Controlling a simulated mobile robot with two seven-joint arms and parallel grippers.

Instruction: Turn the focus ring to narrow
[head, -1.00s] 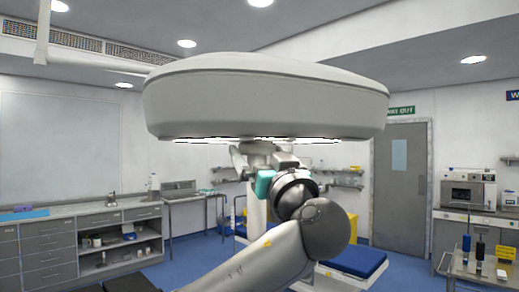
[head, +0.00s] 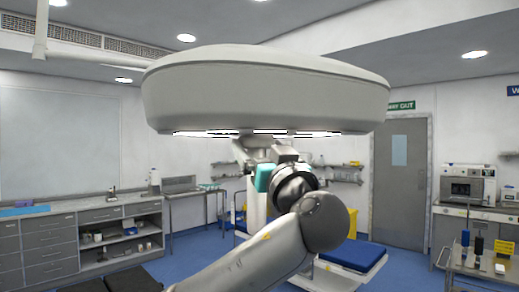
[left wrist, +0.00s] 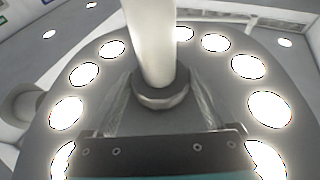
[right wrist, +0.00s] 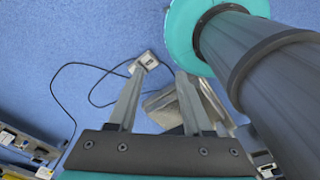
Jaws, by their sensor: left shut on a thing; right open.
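The large round surgical lamp (head: 265,90) hangs overhead, its lit underside barely showing in the head view. In the left wrist view, several bright lights ring its underside (left wrist: 100,68). A pale handle (left wrist: 152,40) stands out from its middle, with a grey focus ring (left wrist: 160,92) at its base. My left gripper (head: 246,146) is under the lamp's middle; its fingers lie on both sides of the focus ring, shut on it. The ring's markings cannot be made out. My right gripper (right wrist: 157,85) is open and empty, pointing down at the floor; it is out of the head view.
A cabinet counter (head: 80,220) runs along the left wall. A bed with a blue pad (head: 353,255) stands beyond my arm. A trolley (head: 480,265) is at the right. In the right wrist view, a cable and a small box (right wrist: 147,62) lie on the blue floor.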

